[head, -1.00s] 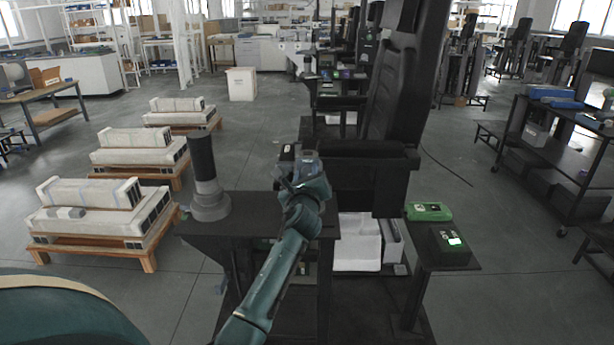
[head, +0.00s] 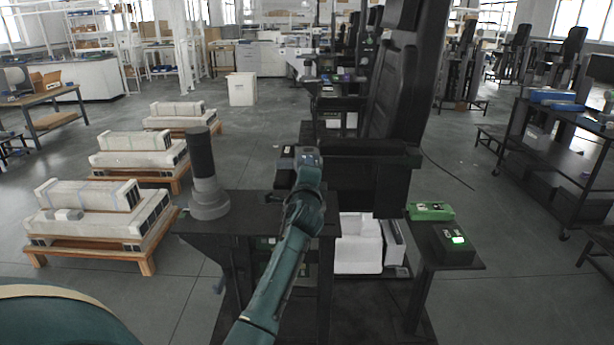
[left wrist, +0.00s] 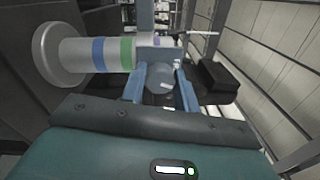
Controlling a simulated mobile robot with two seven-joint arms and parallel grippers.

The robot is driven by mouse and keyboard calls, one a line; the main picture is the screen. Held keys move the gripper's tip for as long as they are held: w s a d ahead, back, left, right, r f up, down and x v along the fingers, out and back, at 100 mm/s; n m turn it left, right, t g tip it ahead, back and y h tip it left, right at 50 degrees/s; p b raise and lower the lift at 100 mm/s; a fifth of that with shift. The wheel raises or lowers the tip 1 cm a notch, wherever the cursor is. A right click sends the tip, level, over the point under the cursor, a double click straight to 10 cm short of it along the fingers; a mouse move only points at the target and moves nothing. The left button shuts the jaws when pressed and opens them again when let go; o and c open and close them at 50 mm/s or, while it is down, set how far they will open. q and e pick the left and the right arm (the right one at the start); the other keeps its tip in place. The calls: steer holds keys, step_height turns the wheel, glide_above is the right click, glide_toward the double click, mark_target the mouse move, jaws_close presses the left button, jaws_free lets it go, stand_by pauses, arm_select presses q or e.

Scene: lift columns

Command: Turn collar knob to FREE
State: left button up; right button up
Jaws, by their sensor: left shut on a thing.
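In the left wrist view, my left gripper (left wrist: 160,92) has its two blue-grey fingers on either side of a round grey-blue knob (left wrist: 160,78) and is shut on it. The shaft (left wrist: 72,54) has a blue band and a green band and ends in a wide grey flange (left wrist: 46,55) at the left. In the head view, my left gripper (head: 308,158) is by the black seat unit; the knob is hidden there. My right gripper is not in view.
A dark upright cylinder on a grey base (head: 208,205) stands on a black table (head: 250,207) left of my arm. A tall black seat back (head: 405,90) rises to the right. A green box (head: 431,211) sits on a side stand.

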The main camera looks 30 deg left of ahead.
arm_select(q)
steer(key=n+b, duration=0.1)
steer(key=n, duration=0.3)
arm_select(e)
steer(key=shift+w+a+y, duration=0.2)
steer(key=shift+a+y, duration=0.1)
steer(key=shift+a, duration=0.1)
arm_select(q)
steer(key=shift+n, duration=0.3)
steer(key=shift+r, duration=0.1)
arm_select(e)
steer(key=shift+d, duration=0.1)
arm_select(q)
steer(key=o, duration=1)
steer(key=shift+c, duration=0.2)
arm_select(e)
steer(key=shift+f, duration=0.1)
arm_select(q)
steer(key=shift+s, duration=0.15)
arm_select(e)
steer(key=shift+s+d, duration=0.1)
